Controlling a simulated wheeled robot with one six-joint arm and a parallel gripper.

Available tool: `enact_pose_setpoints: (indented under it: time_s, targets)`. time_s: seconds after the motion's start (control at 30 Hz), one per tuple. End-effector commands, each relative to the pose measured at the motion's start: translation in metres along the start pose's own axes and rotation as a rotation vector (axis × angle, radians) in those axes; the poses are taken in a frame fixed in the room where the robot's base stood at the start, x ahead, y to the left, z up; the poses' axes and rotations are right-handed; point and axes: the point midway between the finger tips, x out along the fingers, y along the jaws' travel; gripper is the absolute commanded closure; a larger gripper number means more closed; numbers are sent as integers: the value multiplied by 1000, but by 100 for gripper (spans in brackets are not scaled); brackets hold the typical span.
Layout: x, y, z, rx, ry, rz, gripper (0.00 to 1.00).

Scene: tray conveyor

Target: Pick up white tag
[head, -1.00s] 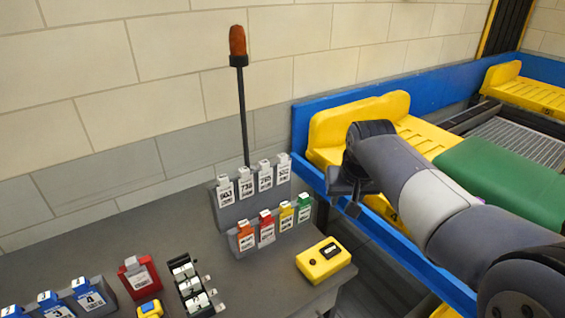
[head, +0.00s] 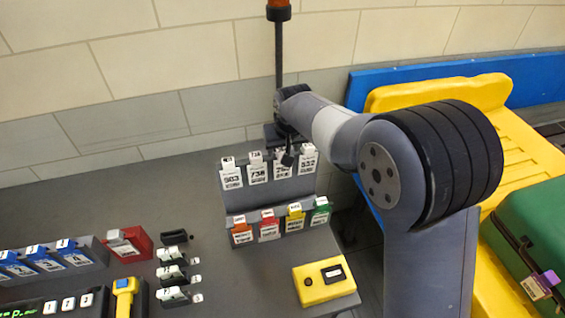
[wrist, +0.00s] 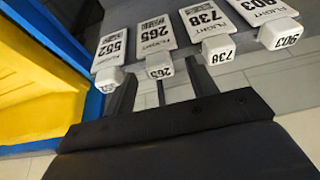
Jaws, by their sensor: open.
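Several white tags hang in a row on the upper step of a grey rack (head: 268,200). In the wrist view they read 903 (wrist: 268,12), 738 (wrist: 208,20), 265 (wrist: 152,36) and 552 (wrist: 116,47), upside down. My gripper (wrist: 160,78) is open and empty, with its dark fingers on either side of the small end block of the 265 tag. I cannot tell whether they touch it. In the head view my gripper (head: 288,150) is over the upper row and partly hides the 265 tag (head: 282,172).
Orange (head: 242,234), red (head: 269,228), yellow (head: 295,220) and green (head: 321,212) tags sit on the lower step. A yellow box (head: 324,282) lies in front. A dark post (head: 279,60) stands behind. The yellow conveyor tray (head: 515,135) and green case (head: 535,225) are right.

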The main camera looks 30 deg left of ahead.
Motion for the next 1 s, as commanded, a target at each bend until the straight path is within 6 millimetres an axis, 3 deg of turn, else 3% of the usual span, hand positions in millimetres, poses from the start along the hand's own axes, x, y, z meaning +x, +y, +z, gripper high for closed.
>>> enact_pose_setpoints:
  time_s: [0.17,0.43,1.0]
  targets:
    - [16,0,0,0,-1,1,45]
    - [19,0,0,0,1,1,46]
    - [18,0,0,0,1,1,93]
